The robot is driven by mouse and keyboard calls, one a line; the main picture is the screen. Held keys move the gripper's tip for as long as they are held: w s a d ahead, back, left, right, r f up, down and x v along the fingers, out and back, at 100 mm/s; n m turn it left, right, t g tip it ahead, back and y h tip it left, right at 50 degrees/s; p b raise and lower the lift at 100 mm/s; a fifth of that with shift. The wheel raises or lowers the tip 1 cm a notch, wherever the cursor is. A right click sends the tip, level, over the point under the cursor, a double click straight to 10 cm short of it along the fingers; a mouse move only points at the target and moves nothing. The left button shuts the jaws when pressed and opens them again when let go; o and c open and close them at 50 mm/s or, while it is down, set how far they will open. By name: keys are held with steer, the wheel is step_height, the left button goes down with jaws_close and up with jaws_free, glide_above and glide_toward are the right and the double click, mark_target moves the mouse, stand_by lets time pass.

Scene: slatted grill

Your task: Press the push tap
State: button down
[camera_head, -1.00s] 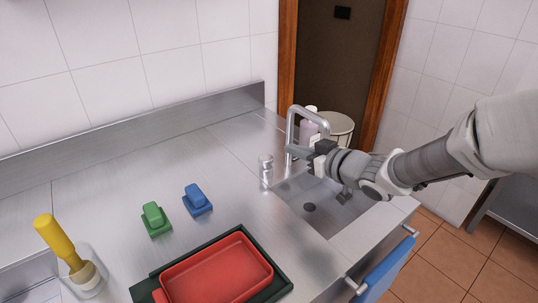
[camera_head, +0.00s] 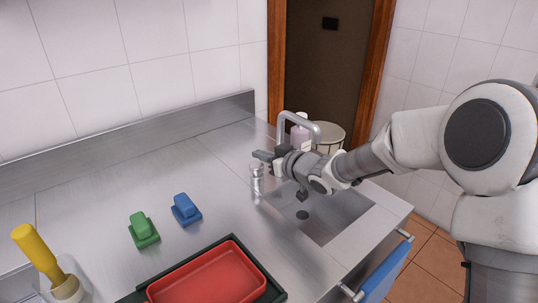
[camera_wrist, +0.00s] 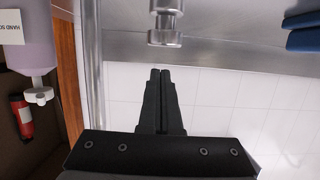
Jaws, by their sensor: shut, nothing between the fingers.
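The push tap (camera_head: 257,180) looks like a short, shiny metal post with a rounded cap, standing upright on the steel counter beside the sink. It also shows at the top of the wrist view (camera_wrist: 166,22). My gripper (camera_head: 261,156) is shut and empty. In the head view its fingertips appear just above the tap's cap. In the wrist view the two fingers (camera_wrist: 160,74) lie together and point toward the tap, with a small gap showing between. I see no contact.
A curved metal spout (camera_head: 297,117) rises behind my gripper, with a soap bottle (camera_head: 300,137) and a white bin (camera_head: 329,137) beyond. The sink (camera_head: 340,213) lies under my arm.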

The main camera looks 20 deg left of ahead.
steer(key=shift+f, duration=1.05)
